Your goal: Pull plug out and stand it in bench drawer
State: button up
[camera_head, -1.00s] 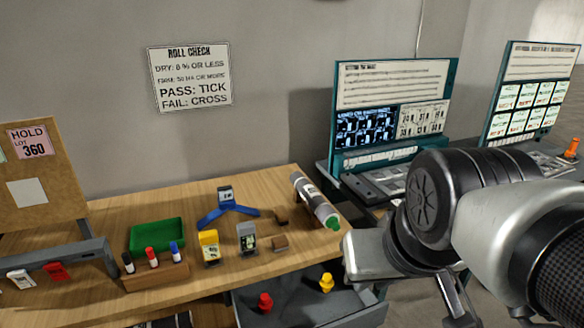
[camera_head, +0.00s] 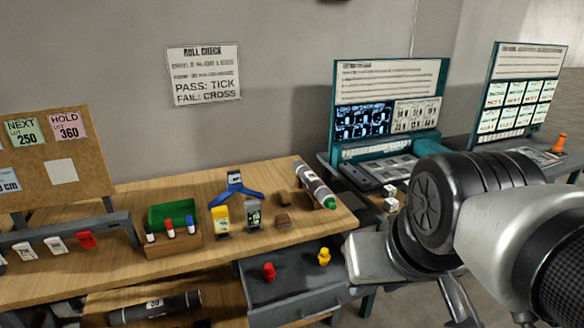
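A grey roll (camera_head: 312,183) with a white label lies at the right end of the wooden bench. A green plug (camera_head: 330,203) sits in its near end. The bench drawer (camera_head: 293,299) is pulled open below the bench top. A red plug (camera_head: 269,272) and a yellow plug (camera_head: 324,256) stand upright in it, apart from each other. My arm fills the right side, folded, to the right of the drawer and roll. Its end shows only in part, low in the picture, and no grip on anything can be made out.
On the bench stand a green tray (camera_head: 172,213), a wooden marker holder (camera_head: 173,244), a yellow device (camera_head: 221,221), a grey meter (camera_head: 254,214) and a blue stand (camera_head: 235,186). Another dark roll (camera_head: 155,307) lies on the lower shelf. Teal consoles (camera_head: 385,110) stand behind my arm.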

aim_at(319, 283)
jog(key=k+u, duration=0.15)
jog(key=u, duration=1.2)
jog(key=l+u, duration=0.3)
jog(key=u, duration=0.2)
jog(key=l+u, duration=0.3)
jog(key=u, duration=0.15)
jog(key=k+l, duration=0.15)
jog(key=l, duration=0.25)
jog(key=k+l, duration=0.1)
jog(key=l, duration=0.35)
jog(key=k+l, duration=0.15)
jog(key=l, duration=0.25)
jog(key=k+l, duration=0.1)
jog(key=l, duration=0.35)
jog(key=k+l, duration=0.15)
jog(key=l, duration=0.25)
jog(key=k+l, duration=0.1)
jog(key=l, duration=0.35)
jog(key=k+l, duration=0.15)
jog(key=l, duration=0.25)
jog(key=k+l, duration=0.1)
jog(key=l, duration=0.35)
